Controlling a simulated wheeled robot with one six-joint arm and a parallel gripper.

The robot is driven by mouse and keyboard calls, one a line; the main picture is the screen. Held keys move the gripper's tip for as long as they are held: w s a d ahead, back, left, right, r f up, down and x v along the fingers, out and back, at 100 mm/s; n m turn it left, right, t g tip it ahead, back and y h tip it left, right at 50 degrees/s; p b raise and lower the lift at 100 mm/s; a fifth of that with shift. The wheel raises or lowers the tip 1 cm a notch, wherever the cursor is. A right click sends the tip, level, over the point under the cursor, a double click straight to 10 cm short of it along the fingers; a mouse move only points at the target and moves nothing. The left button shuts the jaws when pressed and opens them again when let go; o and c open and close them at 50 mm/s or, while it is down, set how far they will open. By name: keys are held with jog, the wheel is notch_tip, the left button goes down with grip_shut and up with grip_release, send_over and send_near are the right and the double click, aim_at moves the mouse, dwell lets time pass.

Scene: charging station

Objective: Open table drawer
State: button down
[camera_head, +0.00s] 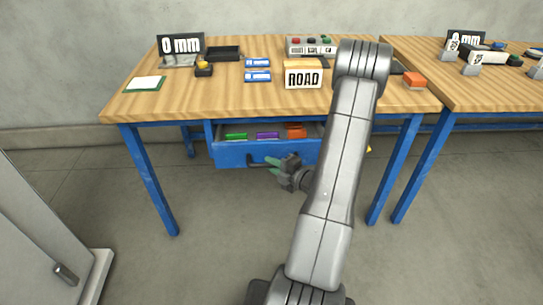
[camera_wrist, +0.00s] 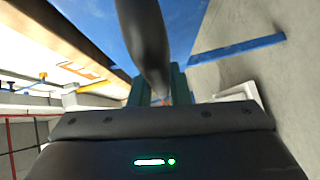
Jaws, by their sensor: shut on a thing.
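The blue table drawer (camera_head: 232,154) stands partly pulled out under the wooden table (camera_head: 225,98). Inside it lie a green item (camera_head: 236,135), a purple item (camera_head: 268,135) and an orange item (camera_head: 296,132). The dark drawer handle (camera_head: 255,163) is on the drawer front. My gripper (camera_head: 272,164) is at the handle and shut on it. In the wrist view the dark handle (camera_wrist: 143,35) runs between the green fingers of my gripper (camera_wrist: 160,88), with the blue drawer front (camera_wrist: 95,22) behind. My arm hides the drawer's right end in the head view.
The tabletop holds a ROAD box (camera_head: 303,77), a button box (camera_head: 311,46), a black tray (camera_head: 223,53), a 0 mm sign (camera_head: 181,44) and an orange block (camera_head: 414,80). Blue table legs (camera_head: 150,180) stand either side. A grey cabinet (camera_head: 40,240) is at lower left. The floor before the drawer is clear.

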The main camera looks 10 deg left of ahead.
jog(key=s+d, duration=0.3)
jog(key=s, duration=0.7)
jog(key=s+d+b, duration=0.1)
jog(key=s+d, duration=0.2)
jog(key=s, duration=0.7)
jog(key=shift+s, duration=0.4)
jog(key=c, duration=1.4)
grip_release()
jog(key=shift+o, duration=0.2)
jog(key=p+v, duration=0.2)
jog(key=v, duration=1.2)
jog(key=shift+w+a+f, duration=0.1)
jog(key=shift+a, duration=0.1)
jog(key=b+x, duration=0.2)
jog(key=x, duration=1.1)
jog(key=shift+w+a, duration=0.15)
